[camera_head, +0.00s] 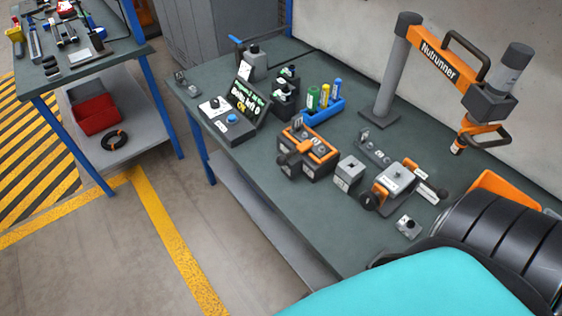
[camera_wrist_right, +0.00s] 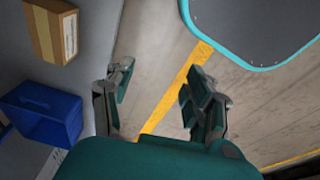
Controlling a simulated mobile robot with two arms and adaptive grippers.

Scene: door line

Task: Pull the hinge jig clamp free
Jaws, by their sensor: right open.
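On the green-topped workbench (camera_head: 260,155) in the head view, a grey block device with orange parts (camera_head: 394,179) and a dark round knob sits at the right. It looks like the hinge jig with its clamp, but I cannot tell the clamp's exact parts. My left gripper is not in view.
A Nutrunner arm (camera_head: 436,60) stands behind the jig. A small grey block (camera_head: 349,172) and a blue holder with bottles (camera_head: 323,110) are nearby.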

